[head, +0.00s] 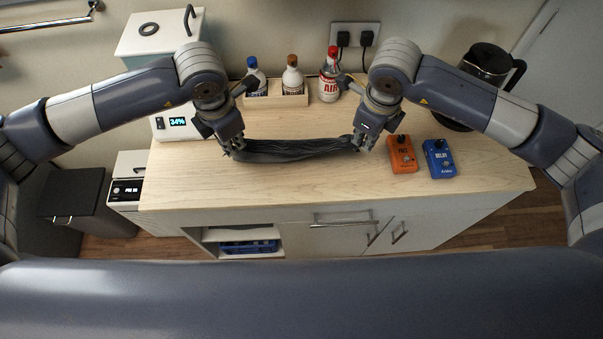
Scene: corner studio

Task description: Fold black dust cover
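The black dust cover (292,152) is bunched into a long, narrow, wrinkled band across the middle of the wooden counter. Its middle sags between my two grippers; I cannot tell whether it rests on the counter or hangs just above it. My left gripper (233,150) is at its left end, with the fingers closed on the cloth. My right gripper (360,146) is at its right end, with the fingers closed on the cloth there. The fingertips are small in the head view and partly hidden by the gripper bodies and the cloth.
Behind the cover stand a wooden tray (276,101) with bottles and a red-capped air can (329,76). An orange pedal (402,154) and a blue pedal (439,159) lie to the right, near a glass carafe (487,66). A display device (176,123) stands left. The counter front is clear.

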